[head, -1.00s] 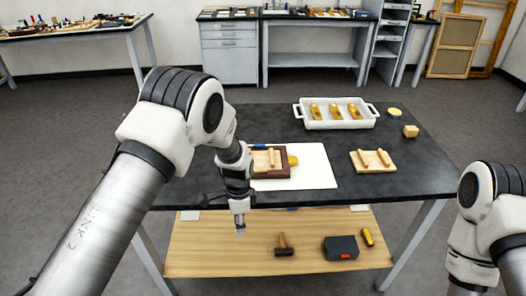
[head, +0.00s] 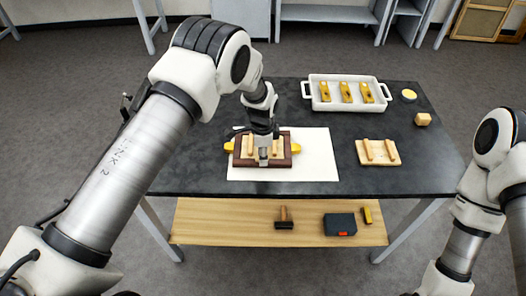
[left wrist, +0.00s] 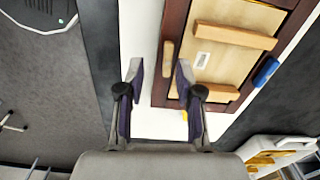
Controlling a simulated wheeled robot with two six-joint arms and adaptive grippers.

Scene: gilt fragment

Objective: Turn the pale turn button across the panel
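A dark brown frame (head: 237,157) lies on a white sheet on the table, with a light wood panel (left wrist: 225,58) inside it. Two pale battens (left wrist: 235,36) cross the panel. The pale turn button (left wrist: 168,58) is a short wooden piece lying along one frame rail in the left wrist view; in the head view I cannot make it out behind my gripper. My left gripper (head: 264,155) is over the frame's near side. In the left wrist view its fingers (left wrist: 158,70) are apart, with the button between their tips in the picture, nearer one finger. Contact cannot be told.
A white tray (head: 318,101) with yellow blocks stands at the back. A separate panel with two battens (head: 378,153) lies right of the white sheet (head: 318,160). Yellow pieces (head: 296,148) show at the frame's sides. A blue piece (left wrist: 266,72) touches the frame. A hammer and box lie on the lower shelf.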

